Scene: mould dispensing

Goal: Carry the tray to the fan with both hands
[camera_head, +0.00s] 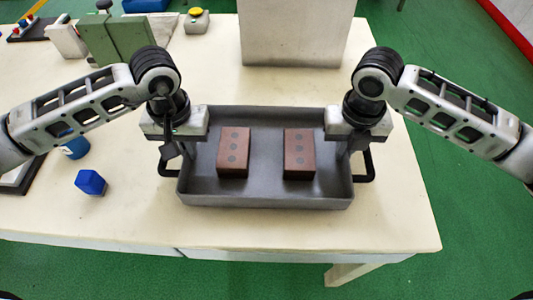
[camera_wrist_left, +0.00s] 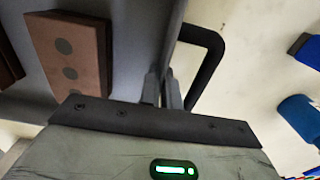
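The grey tray (camera_head: 265,197) lies on the table, with a black handle at each short end. It holds two brown blocks with dark round spots, a left one (camera_head: 233,152) and a right one (camera_head: 299,153). My left gripper (camera_head: 174,156) is at the tray's left end, beside the left handle (camera_wrist_left: 211,62). In the left wrist view its fingers are close together with the tray's edge between them. My right gripper (camera_head: 346,153) points down at the tray's right end, by the right handle (camera_head: 369,165). Its fingertips are too small and partly hidden to judge.
A pale box (camera_head: 295,35) stands behind the tray. A green block-like fixture (camera_head: 115,40) and a yellow button box (camera_head: 196,20) are at the back left. The table's front and right edges are close by.

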